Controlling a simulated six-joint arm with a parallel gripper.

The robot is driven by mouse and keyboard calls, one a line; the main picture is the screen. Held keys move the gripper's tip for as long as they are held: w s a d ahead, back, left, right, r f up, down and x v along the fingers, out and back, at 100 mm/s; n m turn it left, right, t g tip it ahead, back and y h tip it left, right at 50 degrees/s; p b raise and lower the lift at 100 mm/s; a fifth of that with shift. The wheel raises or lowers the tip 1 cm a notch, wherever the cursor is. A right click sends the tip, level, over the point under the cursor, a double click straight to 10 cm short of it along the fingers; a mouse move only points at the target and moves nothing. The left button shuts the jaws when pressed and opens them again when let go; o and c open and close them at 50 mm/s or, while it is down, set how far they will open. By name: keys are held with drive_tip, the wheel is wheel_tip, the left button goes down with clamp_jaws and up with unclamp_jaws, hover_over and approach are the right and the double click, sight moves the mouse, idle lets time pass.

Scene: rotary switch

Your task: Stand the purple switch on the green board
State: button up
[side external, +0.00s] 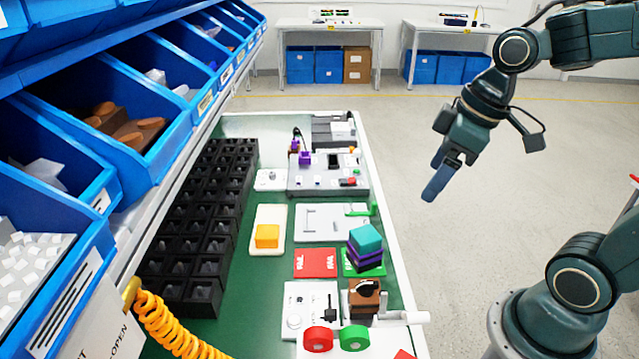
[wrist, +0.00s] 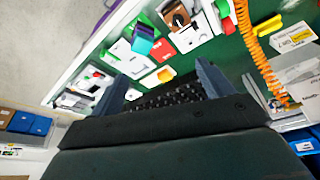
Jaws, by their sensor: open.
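A block with a teal top and purple and black layers below (side external: 366,247) stands upright on the green board (side external: 348,268) at the table's right side; I take it as the purple switch. In the wrist view this teal and purple block (wrist: 143,39) shows at upper middle. A smaller purple piece (side external: 305,158) sits on a grey fixture farther back. My gripper (side external: 434,188) is open and empty, high above and to the right of the table, apart from everything. Its fingers (wrist: 163,82) frame the table in the wrist view.
A red board (side external: 316,263) lies left of the green one. An orange block (side external: 267,236) sits on a cream board. Black bins (side external: 205,230) and blue shelf bins line the left.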

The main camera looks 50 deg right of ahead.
drive_tip(key=s+r+m+t+h, duration=0.1)
drive_tip(key=s+r+m+t, duration=0.1)
drive_tip(key=s, duration=0.4)
drive_tip(key=shift+s+r+m, duration=0.15)
drive_tip(key=shift+r+m, duration=0.3)
drive_tip(key=shift+m, duration=0.55)
idle(0.5)
